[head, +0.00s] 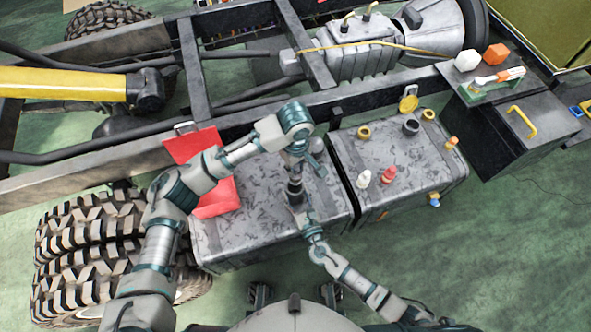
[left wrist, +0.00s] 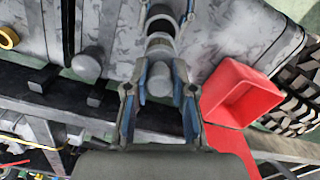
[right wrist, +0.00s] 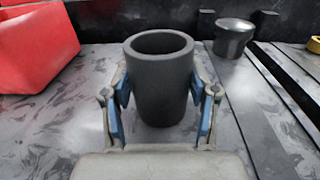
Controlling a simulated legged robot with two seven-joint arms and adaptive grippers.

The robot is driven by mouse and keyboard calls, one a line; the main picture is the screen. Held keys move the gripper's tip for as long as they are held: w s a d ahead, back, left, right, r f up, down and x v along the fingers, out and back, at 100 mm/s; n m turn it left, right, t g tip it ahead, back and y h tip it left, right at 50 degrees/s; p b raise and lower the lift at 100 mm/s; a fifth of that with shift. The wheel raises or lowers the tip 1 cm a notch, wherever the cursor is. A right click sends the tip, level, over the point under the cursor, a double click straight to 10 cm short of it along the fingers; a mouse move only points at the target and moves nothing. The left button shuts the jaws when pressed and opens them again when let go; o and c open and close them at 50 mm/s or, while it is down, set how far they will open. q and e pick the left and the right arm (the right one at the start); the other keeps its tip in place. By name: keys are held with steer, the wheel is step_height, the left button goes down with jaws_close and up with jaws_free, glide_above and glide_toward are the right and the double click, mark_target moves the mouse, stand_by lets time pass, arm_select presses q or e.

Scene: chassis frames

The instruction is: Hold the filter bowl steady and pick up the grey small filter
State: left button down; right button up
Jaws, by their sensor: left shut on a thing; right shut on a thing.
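The dark grey filter bowl (right wrist: 160,80) stands upright on the tank top, open rim up, in the right wrist view. My right gripper (right wrist: 160,105) is shut on it, its blue pads against both sides. The bowl also shows in the head view (head: 295,190) and left wrist view (left wrist: 160,27). The grey small filter (left wrist: 158,80) sits between the fingers of my left gripper (left wrist: 160,90), which is shut on it, apart from the bowl. In the head view, my left gripper (head: 297,155) is above the bowl and largely hides the filter.
A red bin (head: 215,198) stands left of the bowl on the left tank (head: 235,235). A grey cap (right wrist: 233,38) is behind the bowl. The right tank (head: 400,165) carries white and red bottles (head: 375,177) and several caps. The chassis rail (head: 100,160) runs behind.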

steer(key=o, duration=1.4)
